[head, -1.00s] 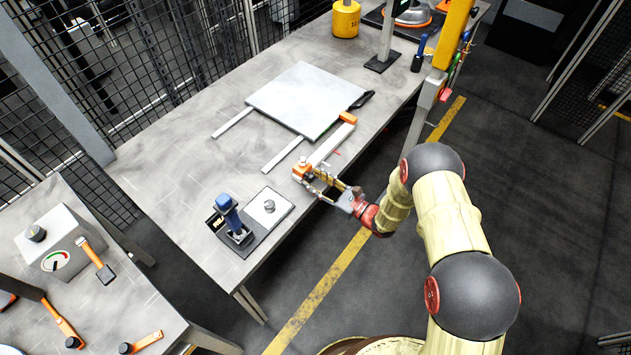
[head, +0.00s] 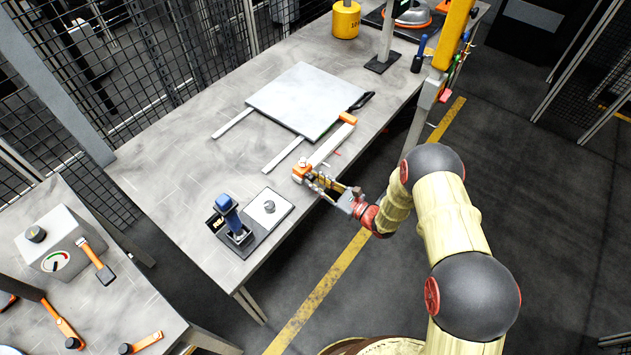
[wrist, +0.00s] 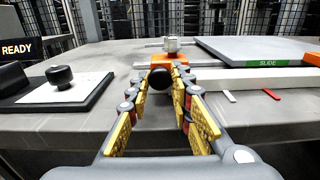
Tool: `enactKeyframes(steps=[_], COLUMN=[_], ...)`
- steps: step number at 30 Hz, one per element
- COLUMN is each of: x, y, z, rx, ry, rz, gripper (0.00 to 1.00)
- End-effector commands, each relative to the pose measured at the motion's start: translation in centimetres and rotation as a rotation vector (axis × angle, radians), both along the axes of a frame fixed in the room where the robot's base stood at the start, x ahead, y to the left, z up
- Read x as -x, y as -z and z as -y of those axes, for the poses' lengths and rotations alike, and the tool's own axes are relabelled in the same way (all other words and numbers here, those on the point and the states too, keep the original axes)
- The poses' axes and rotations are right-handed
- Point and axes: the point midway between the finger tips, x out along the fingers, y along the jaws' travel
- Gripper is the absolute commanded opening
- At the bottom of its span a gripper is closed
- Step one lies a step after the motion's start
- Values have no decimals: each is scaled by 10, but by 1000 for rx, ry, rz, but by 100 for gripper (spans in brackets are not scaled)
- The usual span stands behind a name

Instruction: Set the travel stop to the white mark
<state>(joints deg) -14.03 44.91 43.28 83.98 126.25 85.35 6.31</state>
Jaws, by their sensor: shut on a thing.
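The travel stop is an orange block (wrist: 168,60) with a metal knob on top and a round black knob (wrist: 160,78) facing me. It sits at the near-left end of a pale rail (wrist: 225,80) along the bench edge; it also shows in the head view (head: 301,169). My gripper (wrist: 160,84) is shut on the stop's black knob, with a yellow-padded finger on each side; it shows in the head view too (head: 314,180). The white mark (wrist: 229,96) lies on the bench front edge, right of the stop. A red mark (wrist: 269,96) lies further right.
A flat grey plate (head: 307,100) labelled SLIDE in the wrist view lies behind the rail. An orange end piece (head: 348,118) is at the rail's far end. A blue-handled device (head: 229,212) and a pad with a knob (head: 283,208) stand left of the stop.

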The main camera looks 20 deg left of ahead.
Motion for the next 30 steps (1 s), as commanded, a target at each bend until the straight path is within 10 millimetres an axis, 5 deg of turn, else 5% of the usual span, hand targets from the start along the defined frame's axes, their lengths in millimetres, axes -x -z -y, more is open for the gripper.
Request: enactKeyframes(steps=[11,21,30], x=[-2,-68,-84], y=[0,2,0], z=[1,28,35], rx=[-1,-2,0], ry=[1,5,1], rz=[1,5,0], gripper=[0,0,0])
